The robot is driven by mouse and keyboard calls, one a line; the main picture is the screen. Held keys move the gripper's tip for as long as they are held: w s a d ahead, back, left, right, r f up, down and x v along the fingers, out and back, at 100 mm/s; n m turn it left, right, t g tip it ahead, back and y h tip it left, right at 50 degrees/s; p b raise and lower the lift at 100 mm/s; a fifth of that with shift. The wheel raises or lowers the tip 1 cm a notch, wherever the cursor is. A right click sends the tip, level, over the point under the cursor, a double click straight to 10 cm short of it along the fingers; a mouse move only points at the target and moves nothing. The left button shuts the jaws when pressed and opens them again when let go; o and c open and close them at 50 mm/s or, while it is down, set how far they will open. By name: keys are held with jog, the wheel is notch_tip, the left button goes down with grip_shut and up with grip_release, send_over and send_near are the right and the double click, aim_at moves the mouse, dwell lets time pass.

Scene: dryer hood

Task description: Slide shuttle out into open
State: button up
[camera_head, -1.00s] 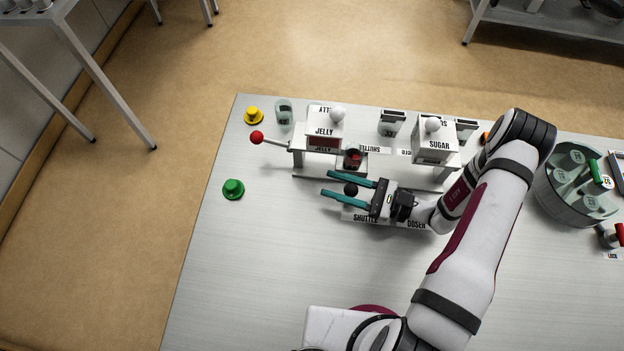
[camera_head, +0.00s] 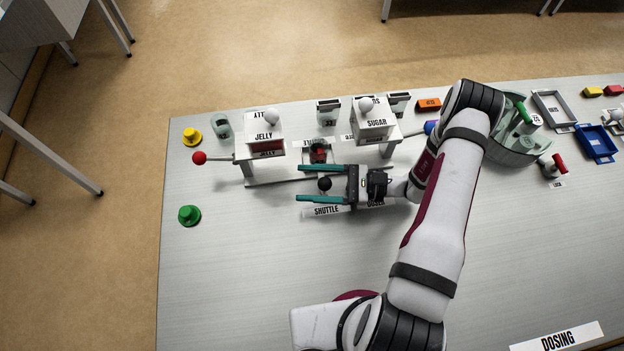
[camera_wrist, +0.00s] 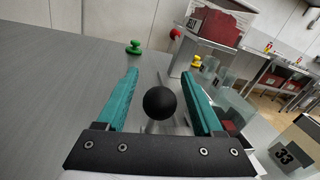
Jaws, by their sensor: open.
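The shuttle (camera_head: 318,152) is a small dark carriage with a red load, in the gap between the JELLY hopper (camera_head: 264,134) and the SUGAR hopper (camera_head: 374,122). A black ball knob (camera_head: 324,184) on a thin stem stands in front of it. My gripper (camera_head: 298,184) is open, its teal fingers pointing left on either side of the knob. In the wrist view the knob (camera_wrist: 160,103) sits between the fingers, with visible space on both sides. The lower stem and its link to the shuttle are partly hidden.
A red-ball lever (camera_head: 199,158) sticks out left of the JELLY hopper. A green button (camera_head: 189,215) and a yellow button (camera_head: 192,136) stand at the left. Glass jars stand behind the hoppers.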

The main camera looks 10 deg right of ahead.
jog(key=s+d, duration=0.1)
jog(key=d, duration=0.4)
jog(key=s+d, duration=0.1)
jog(key=d, duration=0.4)
jog(key=s+d, duration=0.1)
jog(key=d, duration=0.4)
jog(key=shift+d, duration=0.3)
jog(key=shift+r, duration=0.1)
jog(key=s+a+r+n+g+h, duration=0.3)
jog(key=a+r+n+g+h, duration=0.5)
jog(key=r, duration=0.6)
jog(key=s+a+r+n+t+h, duration=0.2)
jog(key=s+a+h, duration=0.1)
jog(key=s, duration=0.3)
jog(key=s+a+r+n+t+h, duration=0.2)
jog(key=s+a+h, duration=0.1)
jog(key=s, duration=0.3)
jog(key=shift+s+r+h, duration=0.25)
jog(key=shift+h, duration=0.65)
